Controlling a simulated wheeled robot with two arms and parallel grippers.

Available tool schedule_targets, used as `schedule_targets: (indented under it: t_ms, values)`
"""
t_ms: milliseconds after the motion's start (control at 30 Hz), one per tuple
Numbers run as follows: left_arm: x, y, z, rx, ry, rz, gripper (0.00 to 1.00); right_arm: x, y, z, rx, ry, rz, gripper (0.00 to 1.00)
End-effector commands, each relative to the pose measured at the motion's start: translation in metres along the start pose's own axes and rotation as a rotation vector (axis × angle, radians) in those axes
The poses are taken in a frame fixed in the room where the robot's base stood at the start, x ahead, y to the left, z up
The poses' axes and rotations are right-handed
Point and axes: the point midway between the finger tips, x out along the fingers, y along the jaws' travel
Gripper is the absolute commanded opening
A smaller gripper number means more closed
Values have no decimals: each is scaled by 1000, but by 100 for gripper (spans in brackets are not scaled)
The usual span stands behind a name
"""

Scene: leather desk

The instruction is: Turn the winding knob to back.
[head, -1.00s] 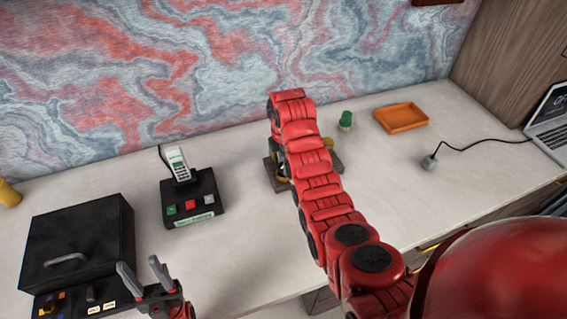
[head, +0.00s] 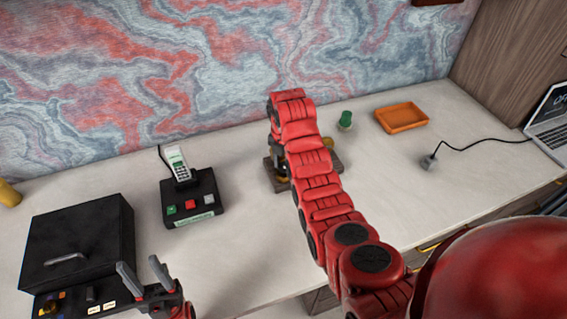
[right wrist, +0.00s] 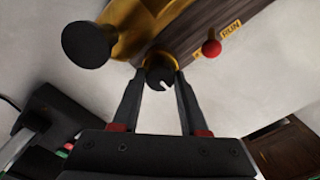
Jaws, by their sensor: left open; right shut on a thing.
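The winding knob (right wrist: 159,72) is a small dark round knob with a white pointer mark. It sits on the side of a dark wooden base (right wrist: 205,30) with brass parts, in the right wrist view. My right gripper (right wrist: 160,80) is shut on the knob, one finger on each side. In the head view my right arm hides the knob and most of the device; part of its wooden base (head: 275,177) shows beside the arm. My left gripper (head: 143,274) is open and empty at the lower left, in front of the black box.
A black box with a handle (head: 75,240) stands at the left. A black device with coloured buttons (head: 193,198) stands right of it. A green object (head: 345,120) and an orange tray (head: 402,117) are behind right.

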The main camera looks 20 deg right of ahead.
Motion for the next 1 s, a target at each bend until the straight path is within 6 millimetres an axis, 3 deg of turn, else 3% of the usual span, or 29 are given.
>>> schedule_targets:
  t_ms: [567, 600, 633, 667, 1000]
  values:
    - [0, 0, 0, 0, 0, 0, 50, 0, 0, 0, -36, 0, 0, 0]
    - [0, 0, 0, 0, 0, 0, 50, 0, 0, 0, -36, 0, 0, 47]
    - [0, 0, 0, 0, 0, 0, 50, 0, 0, 0, -36, 0, 0, 52]
    - [0, 0, 0, 0, 0, 0, 50, 0, 0, 0, -35, 0, 0, 56]
    - [4, 0, -1, 0, 0, 0, 50, -4, 0, 0, -35, 0, 0, 56]
